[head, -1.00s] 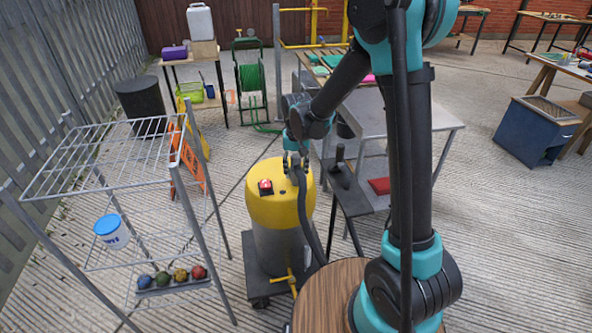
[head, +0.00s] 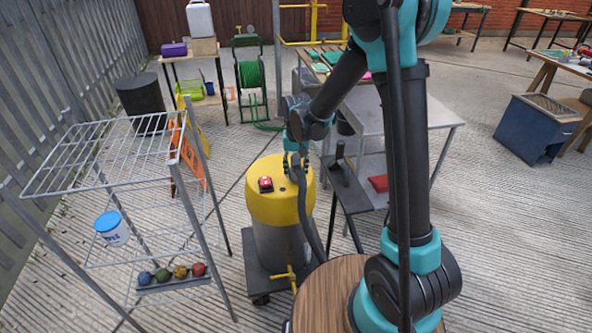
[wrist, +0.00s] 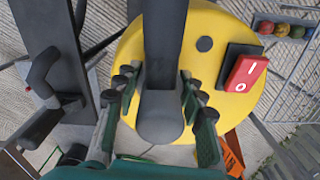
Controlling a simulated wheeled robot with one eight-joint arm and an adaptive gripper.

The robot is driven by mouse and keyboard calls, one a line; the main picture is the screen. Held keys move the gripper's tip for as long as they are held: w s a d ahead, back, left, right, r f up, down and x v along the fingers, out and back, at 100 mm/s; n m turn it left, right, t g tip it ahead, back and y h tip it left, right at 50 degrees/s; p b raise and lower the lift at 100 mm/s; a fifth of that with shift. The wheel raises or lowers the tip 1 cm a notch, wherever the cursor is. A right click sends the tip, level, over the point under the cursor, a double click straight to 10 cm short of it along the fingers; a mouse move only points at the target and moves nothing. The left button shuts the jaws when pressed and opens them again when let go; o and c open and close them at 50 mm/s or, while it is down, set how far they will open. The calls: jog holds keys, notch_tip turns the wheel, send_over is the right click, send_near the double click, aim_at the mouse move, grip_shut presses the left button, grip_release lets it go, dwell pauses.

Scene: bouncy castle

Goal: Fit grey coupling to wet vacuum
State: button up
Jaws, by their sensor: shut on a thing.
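The wet vacuum (head: 280,212) has a yellow lid and a grey drum and stands upright on a dark wheeled base. A red rocker switch (wrist: 246,72) and a small dark round spot (wrist: 205,44) are on the lid. My gripper (head: 294,166) is over the lid's far side. In the wrist view, my gripper's fingers (wrist: 160,100) are closed around the grey coupling (wrist: 160,118), at the end of the dark hose (wrist: 165,45). In the head view the hose (head: 303,205) hangs down the vacuum's right side. Whether the coupling touches the lid or an inlet I cannot tell.
A wire rack (head: 105,155) with a blue-lidded tub (head: 112,232) and several coloured balls stands at left. A dark stand (head: 350,190) and a grey metal table (head: 440,128) are close on the right. A green hose reel (head: 250,75) is behind.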

jog(key=shift+f, duration=0.55)
dwell(0.4)
jog(key=o, duration=1.1)
jog(key=shift+o, duration=0.2)
notch_tip(320, 180, up, 12)
jog(key=shift+d+f, duration=0.1)
jog(key=s+d+f+t, duration=0.2)
jog(key=s+d+f, duration=0.1)
jog(key=s+d, duration=0.6)
jog(key=s+d+f+m+t, duration=0.1)
jog(key=s+d+f+t, duration=0.1)
jog(key=s+d, duration=0.8)
jog(key=d+f, duration=0.1)
jog(key=d, duration=0.3)
jog(key=shift+d+f, duration=0.15)
jog(key=shift+d, duration=0.1)
